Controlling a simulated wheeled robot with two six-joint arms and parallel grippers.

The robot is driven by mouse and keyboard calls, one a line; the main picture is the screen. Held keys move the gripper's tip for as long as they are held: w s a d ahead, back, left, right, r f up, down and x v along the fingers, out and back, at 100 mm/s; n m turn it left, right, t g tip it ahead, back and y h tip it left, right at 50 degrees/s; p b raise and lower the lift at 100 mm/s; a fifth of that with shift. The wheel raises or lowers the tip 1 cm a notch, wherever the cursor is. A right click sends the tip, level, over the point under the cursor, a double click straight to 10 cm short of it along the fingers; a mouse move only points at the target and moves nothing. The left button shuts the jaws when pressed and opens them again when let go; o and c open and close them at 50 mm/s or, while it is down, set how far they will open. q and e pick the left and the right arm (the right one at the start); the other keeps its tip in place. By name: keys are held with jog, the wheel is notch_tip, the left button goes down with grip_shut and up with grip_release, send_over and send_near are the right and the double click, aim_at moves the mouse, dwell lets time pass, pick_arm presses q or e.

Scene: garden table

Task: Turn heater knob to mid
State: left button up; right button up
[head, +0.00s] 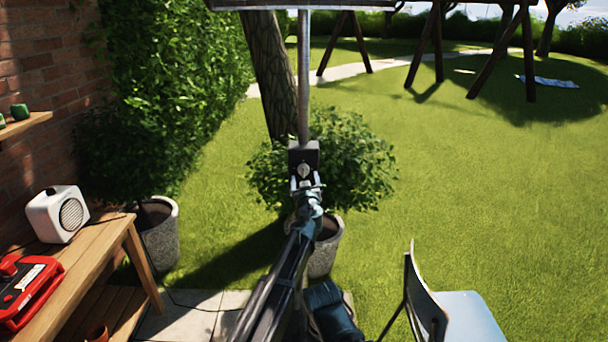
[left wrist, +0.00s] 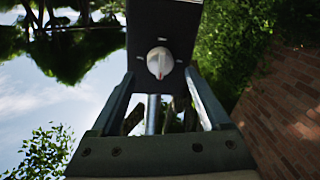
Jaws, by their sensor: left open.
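The patio heater has a grey pole (head: 303,75) with a dark control box (head: 304,151) partway down. A small pale round knob (head: 304,170) sits on the box's front face. In the left wrist view the knob (left wrist: 160,62) shows a raised ridge with a small red mark near its lower end. My left gripper (head: 306,184) is open just in front of the knob. In the left wrist view its fingers (left wrist: 163,84) stand on either side of the knob, with gaps visible; I cannot tell the exact depth. My right gripper is not in view.
A potted bush (head: 365,170) stands close behind the heater. A wooden bench (head: 105,247) at left holds a white speaker (head: 58,214) and a red case (head: 28,290). A chair (head: 465,315) stands at lower right. Open lawn (head: 480,180) lies to the right.

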aim_at(304, 173)
pick_arm(q)
jog(key=w, duration=0.4)
jog(key=shift+w+a, duration=0.1)
jog(key=shift+a, duration=0.05)
grip_shut()
